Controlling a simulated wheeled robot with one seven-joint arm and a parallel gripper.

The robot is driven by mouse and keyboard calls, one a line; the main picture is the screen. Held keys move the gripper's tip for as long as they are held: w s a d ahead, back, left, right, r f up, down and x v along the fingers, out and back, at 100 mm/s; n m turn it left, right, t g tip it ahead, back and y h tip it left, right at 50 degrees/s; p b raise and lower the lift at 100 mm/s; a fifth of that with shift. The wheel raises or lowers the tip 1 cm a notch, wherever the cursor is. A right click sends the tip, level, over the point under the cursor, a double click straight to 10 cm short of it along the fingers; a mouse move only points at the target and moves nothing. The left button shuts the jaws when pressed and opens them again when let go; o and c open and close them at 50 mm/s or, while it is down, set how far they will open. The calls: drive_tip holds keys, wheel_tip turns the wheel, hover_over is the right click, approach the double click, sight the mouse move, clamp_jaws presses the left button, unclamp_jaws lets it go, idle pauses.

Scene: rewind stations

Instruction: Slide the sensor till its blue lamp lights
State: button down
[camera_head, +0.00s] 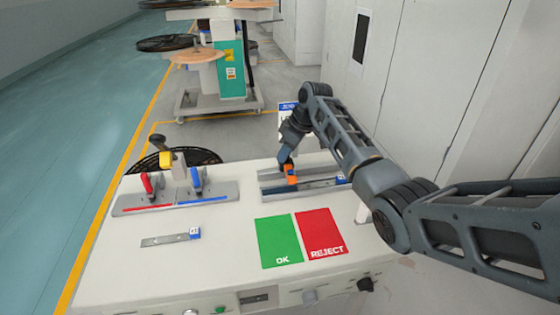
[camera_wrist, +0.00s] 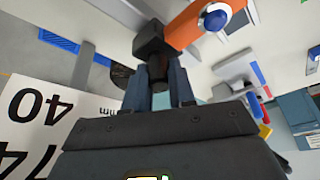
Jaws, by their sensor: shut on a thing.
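The orange sensor (camera_head: 291,176) sits on the grey slide rail (camera_head: 315,187) at the right rear of the white bench. My gripper (camera_head: 286,163) is over it from behind. In the wrist view my gripper's fingers (camera_wrist: 158,72) are shut on the black block (camera_wrist: 150,42) at the end of the orange sensor body (camera_wrist: 190,22). The sensor's domed blue lamp (camera_wrist: 214,18) faces the wrist camera. It looks dark blue, and I cannot tell whether it is lit. My gripper hides part of the sensor in the head view.
A white plate with large black numbers (camera_wrist: 45,112) shows in the wrist view. On the bench are red and blue clamps (camera_head: 172,195), a small metal strip (camera_head: 170,239), a green OK pad (camera_head: 279,241) and a red REJECT pad (camera_head: 321,234). A machine (camera_head: 230,65) stands behind.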

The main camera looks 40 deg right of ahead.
drive_tip(key=s+d, duration=0.2)
drive_tip(key=d, duration=0.1)
drive_tip(key=s+d, duration=0.1)
drive_tip(key=shift+d, duration=0.25)
drive_tip(key=c, duration=0.9)
unclamp_jaws()
drive_tip(key=shift+c, duration=0.2)
drive_tip(key=shift+r, duration=0.1)
drive_tip(key=v, duration=0.7)
drive_tip(key=shift+r, duration=0.3)
drive_tip(key=shift+s, duration=0.1)
